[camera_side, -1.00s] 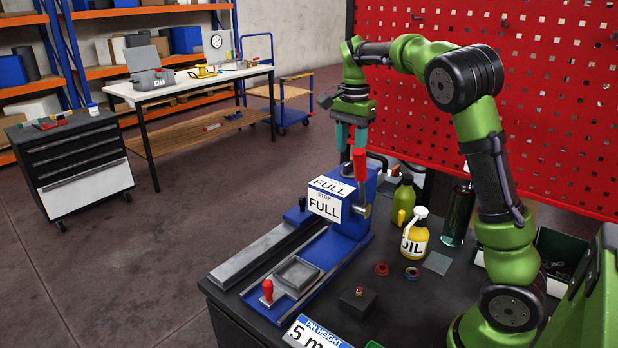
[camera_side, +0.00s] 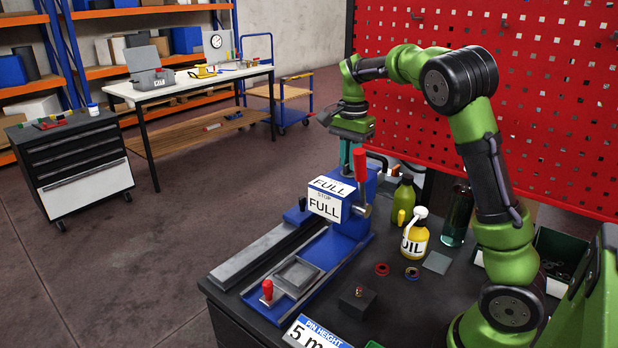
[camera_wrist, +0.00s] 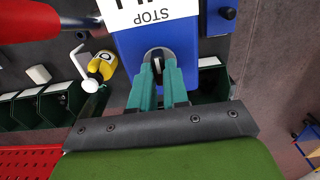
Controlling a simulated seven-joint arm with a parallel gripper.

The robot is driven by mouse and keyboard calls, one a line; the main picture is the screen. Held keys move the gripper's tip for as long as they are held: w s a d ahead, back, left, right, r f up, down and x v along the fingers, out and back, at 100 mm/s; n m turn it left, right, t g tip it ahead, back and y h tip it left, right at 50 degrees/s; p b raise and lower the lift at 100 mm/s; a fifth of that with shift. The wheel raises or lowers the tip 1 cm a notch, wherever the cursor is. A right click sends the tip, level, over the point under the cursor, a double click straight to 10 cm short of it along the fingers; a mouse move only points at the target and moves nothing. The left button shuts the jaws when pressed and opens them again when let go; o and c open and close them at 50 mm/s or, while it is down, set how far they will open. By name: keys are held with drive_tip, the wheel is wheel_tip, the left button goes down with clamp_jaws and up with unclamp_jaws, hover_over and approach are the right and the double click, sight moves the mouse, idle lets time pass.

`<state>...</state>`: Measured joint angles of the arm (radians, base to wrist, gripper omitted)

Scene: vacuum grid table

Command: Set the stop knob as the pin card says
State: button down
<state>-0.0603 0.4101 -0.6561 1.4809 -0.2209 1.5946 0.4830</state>
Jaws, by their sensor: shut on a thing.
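The pin card (camera_side: 315,333) lies at the table's front edge and reads "PIN HEIGHT 5 m", with the rest cut off. The blue press block (camera_side: 350,215) carries a white stop label (camera_side: 324,206) reading "STOP FULL"; its "STOP" part shows upside down in the wrist view (camera_wrist: 152,14). My gripper (camera_side: 348,160) is down behind the block's top. In the wrist view, my gripper's teal fingers (camera_wrist: 160,72) are shut on the dark stop knob (camera_wrist: 157,57), which sits in a round grey seat on the block. The fingers hide most of the knob.
A red-handled lever (camera_side: 361,166) stands upright close beside my gripper. A yellow oil can (camera_side: 415,238), a green bottle (camera_side: 404,194) and a dark bottle (camera_side: 458,215) stand right of the block. A red perforated panel (camera_side: 500,90) rises behind.

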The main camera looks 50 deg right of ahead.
drive_tip(key=shift+m, duration=0.3)
drive_tip(key=m, duration=0.5)
drive_tip(key=shift+m, duration=0.3)
drive_tip(key=m, duration=0.5)
drive_tip(key=shift+m, duration=0.4)
drive_tip(key=c, duration=1.1)
unclamp_jaws()
wheel_tip(320, 180, up, 17)
drive_tip(key=shift+f, duration=0.1)
